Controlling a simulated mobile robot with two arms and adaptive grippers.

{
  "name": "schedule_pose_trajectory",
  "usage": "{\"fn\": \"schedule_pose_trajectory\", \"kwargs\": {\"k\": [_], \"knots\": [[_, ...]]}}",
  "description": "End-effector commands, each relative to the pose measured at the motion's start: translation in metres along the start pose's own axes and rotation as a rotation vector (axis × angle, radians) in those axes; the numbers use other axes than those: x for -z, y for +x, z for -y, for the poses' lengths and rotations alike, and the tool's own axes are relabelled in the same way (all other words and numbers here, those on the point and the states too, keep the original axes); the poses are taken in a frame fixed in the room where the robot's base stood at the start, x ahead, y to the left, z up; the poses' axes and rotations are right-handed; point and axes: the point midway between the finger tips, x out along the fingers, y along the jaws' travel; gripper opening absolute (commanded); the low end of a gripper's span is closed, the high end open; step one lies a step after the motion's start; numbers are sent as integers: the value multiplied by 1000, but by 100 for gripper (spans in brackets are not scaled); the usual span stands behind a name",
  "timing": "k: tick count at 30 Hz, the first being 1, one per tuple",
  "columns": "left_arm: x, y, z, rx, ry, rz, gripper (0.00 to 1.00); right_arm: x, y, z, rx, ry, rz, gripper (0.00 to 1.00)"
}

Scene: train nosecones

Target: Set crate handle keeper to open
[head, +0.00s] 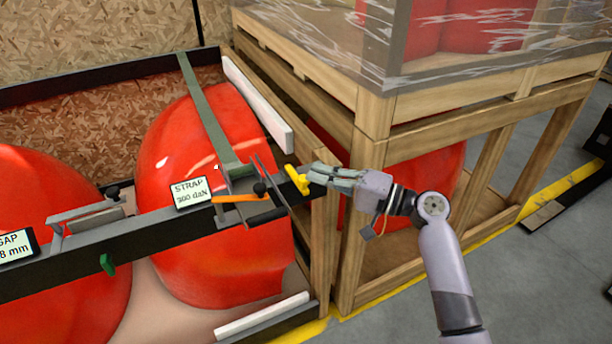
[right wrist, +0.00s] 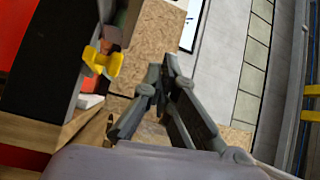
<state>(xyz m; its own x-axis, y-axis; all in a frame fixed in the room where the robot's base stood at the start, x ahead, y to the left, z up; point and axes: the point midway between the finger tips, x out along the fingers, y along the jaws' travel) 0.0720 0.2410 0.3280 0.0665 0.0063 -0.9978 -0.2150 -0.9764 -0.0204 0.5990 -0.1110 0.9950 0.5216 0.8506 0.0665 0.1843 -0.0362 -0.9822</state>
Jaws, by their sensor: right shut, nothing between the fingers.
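A yellow piece (head: 298,181), which may be the keeper, sits at the right end of the black crossbar (head: 150,237) on the crate of red nosecones. It also shows at the upper left of the right wrist view (right wrist: 102,60). I cannot tell its setting. My right gripper (head: 316,174) is shut and empty, just right of the yellow piece; in the right wrist view its fingertips (right wrist: 162,74) meet, apart from that piece. An orange lever (head: 240,198) and a black-ended handle (head: 266,216) lie left of the yellow piece. My left gripper is out of view.
A green strap (head: 207,115) runs over the red nosecone (head: 170,150) beside a label reading STRAP 300 daN (head: 190,191). A green tab (head: 107,263) hangs under the crossbar. A wooden frame (head: 372,150) with wrapped red parts stands close behind my right gripper.

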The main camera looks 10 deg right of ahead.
Motion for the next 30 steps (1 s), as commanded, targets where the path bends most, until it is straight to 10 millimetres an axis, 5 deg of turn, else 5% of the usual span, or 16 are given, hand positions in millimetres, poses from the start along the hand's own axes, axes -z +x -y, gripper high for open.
{"fn": "schedule_pose_trajectory", "kwargs": {"k": [15,22,30], "knots": [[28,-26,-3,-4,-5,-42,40,0,98,2,-2,1,1,0],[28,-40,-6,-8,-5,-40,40,-29,86,0,-5,1,-2,0],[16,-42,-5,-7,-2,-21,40,-38,83,-2,-4,-2,-2,0]]}}
